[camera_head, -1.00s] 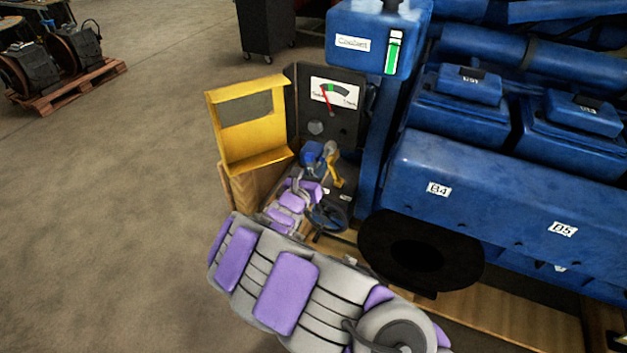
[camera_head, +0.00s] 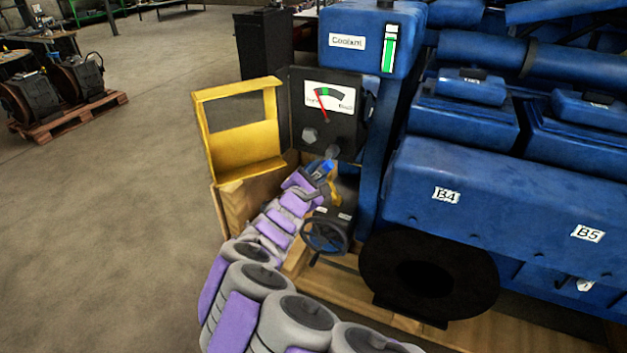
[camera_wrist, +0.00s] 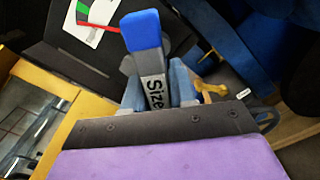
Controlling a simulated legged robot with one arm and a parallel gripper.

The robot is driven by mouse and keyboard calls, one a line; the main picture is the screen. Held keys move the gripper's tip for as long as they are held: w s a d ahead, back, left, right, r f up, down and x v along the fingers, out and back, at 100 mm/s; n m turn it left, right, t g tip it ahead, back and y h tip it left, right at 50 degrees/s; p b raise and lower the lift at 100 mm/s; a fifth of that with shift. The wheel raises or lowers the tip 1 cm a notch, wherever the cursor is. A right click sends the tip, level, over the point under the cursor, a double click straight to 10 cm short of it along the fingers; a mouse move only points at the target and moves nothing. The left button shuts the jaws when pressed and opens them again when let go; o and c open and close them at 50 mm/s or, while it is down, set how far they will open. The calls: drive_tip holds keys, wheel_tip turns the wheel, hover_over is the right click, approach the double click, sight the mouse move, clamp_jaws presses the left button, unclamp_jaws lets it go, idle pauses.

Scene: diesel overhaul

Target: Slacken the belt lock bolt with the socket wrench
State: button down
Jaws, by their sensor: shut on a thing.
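My gripper (camera_wrist: 158,92) is shut on the socket wrench (camera_wrist: 153,72), which has a blue end and a grey shaft marked "Size". The wrench's blue end (camera_head: 327,166) also shows in the head view, just below the dark gauge panel (camera_head: 348,131). A grey hexagonal bolt head (camera_head: 310,136) stands on the panel under the gauge, above and left of the wrench. A second grey rounded piece (camera_head: 333,152) is close to the wrench; I cannot tell whether it is the socket or part of the panel. No seating of the socket on a bolt is visible.
A yellow open-framed cover (camera_head: 239,165) stands left of the panel. The blue engine (camera_head: 480,190) and coolant tank (camera_head: 368,42) crowd the right. Open floor lies left.

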drive_tip(key=m, duration=0.3)
drive_tip(key=shift+w, duration=0.25)
drive_tip(key=shift+w+m, duration=0.25)
drive_tip(key=shift+m, duration=0.25)
drive_tip(key=shift+x, duration=1.35)
drive_tip(key=shift+a+r, duration=0.1)
drive_tip(key=shift+a, duration=0.1)
drive_tip(key=shift+d, duration=0.15)
